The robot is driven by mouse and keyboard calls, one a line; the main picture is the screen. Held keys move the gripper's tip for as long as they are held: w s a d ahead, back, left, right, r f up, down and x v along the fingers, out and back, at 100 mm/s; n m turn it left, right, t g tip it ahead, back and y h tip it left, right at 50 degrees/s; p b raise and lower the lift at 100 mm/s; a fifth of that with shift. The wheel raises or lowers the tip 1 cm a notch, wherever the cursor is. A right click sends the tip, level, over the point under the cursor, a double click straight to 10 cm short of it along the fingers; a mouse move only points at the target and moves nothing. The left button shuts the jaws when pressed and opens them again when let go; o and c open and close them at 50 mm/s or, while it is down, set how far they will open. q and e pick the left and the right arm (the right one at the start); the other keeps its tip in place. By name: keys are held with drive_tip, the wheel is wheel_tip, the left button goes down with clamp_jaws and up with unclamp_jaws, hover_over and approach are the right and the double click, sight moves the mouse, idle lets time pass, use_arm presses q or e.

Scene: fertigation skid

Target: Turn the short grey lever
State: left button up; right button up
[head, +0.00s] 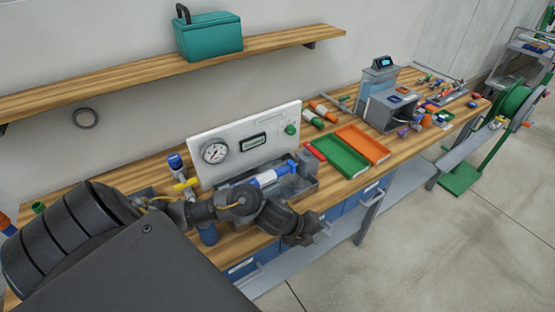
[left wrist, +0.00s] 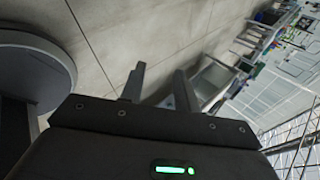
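The fertigation skid stands on the wooden bench, with a white panel (head: 238,137) that carries a round gauge (head: 215,153) and a green knob (head: 291,129). A yellow handle (head: 186,184) shows left of the panel's foot. I cannot make out the short grey lever; my left arm covers part of the skid's front. My left gripper (head: 310,238) is in front of the bench edge, right of the arm and apart from the skid. In the left wrist view its two fingers (left wrist: 160,88) stand apart with nothing between them. My right gripper is in neither view.
A green tray (head: 341,158) and an orange tray (head: 363,145) lie right of the skid. A grey machine (head: 389,108) stands farther along the bench. A shelf (head: 270,44) with a teal box (head: 210,36) hangs above.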

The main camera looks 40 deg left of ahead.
use_arm(q)
drive_tip(key=s+a+r+m+g+y+p, duration=0.1)
drive_tip(key=s+a+r+m+y, duration=0.15)
drive_tip(key=a+r+m, duration=0.4)
drive_tip(key=s+a+r+m+g+y, duration=0.1)
drive_tip(key=s+a+r+m+y, duration=0.2)
drive_tip(key=a+m, duration=0.55)
drive_tip(key=shift+n+h, duration=0.5)
drive_tip(key=shift+h, duration=0.25)
drive_tip(key=x, duration=1)
drive_tip(key=shift+w, duration=0.15)
clamp_jaws()
